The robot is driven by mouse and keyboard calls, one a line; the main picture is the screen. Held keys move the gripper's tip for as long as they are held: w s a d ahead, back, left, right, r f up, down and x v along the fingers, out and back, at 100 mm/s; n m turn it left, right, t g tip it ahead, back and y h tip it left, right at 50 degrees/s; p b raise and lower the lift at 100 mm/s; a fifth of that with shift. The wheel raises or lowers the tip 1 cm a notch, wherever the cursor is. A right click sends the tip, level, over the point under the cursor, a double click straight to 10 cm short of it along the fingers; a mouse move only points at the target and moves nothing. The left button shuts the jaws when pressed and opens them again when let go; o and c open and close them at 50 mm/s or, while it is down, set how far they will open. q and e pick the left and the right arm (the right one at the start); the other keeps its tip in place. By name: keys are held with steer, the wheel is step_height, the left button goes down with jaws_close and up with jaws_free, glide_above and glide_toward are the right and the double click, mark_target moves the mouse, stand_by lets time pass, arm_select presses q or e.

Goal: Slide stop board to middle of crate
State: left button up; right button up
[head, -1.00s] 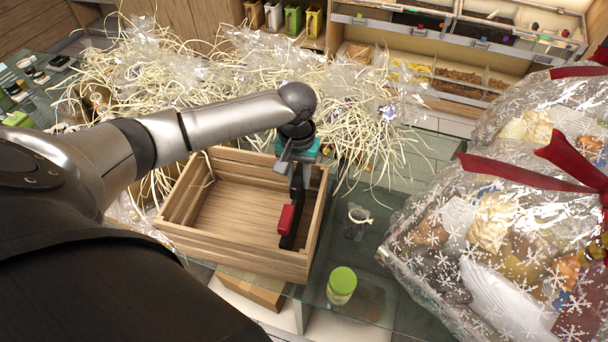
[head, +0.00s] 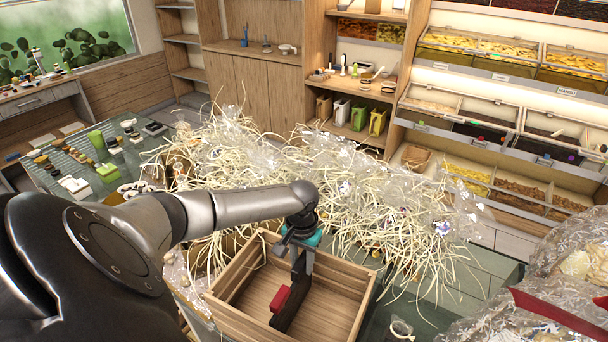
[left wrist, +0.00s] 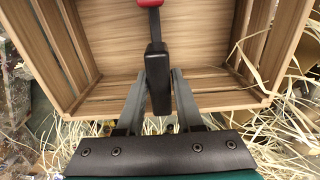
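The wooden crate (head: 345,318) stands open on the counter in the lower middle of the head view. Its slatted wall also shows in the left wrist view (left wrist: 259,40). The likely stop board (head: 292,308) is a black bar with a red block on its side, inside the crate near its middle. In the head view, my left gripper (head: 300,255) points down into the crate. My right gripper is not in view.
Wrapped bundles with pale paper shreds (head: 370,205) crowd the crate's far side. Cellophane-wrapped hampers (head: 575,265) stand at right. A small white-rimmed item (head: 401,328) is beside the crate. The crate floor looks otherwise empty.

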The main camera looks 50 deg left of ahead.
arm_select(q)
steer(key=shift+o, duration=0.3)
steer(key=shift+r, duration=0.1)
steer(key=shift+r, duration=0.3)
step_height(320, 180, up, 14)
steer(key=shift+r, duration=0.25)
stand_by(0.4)
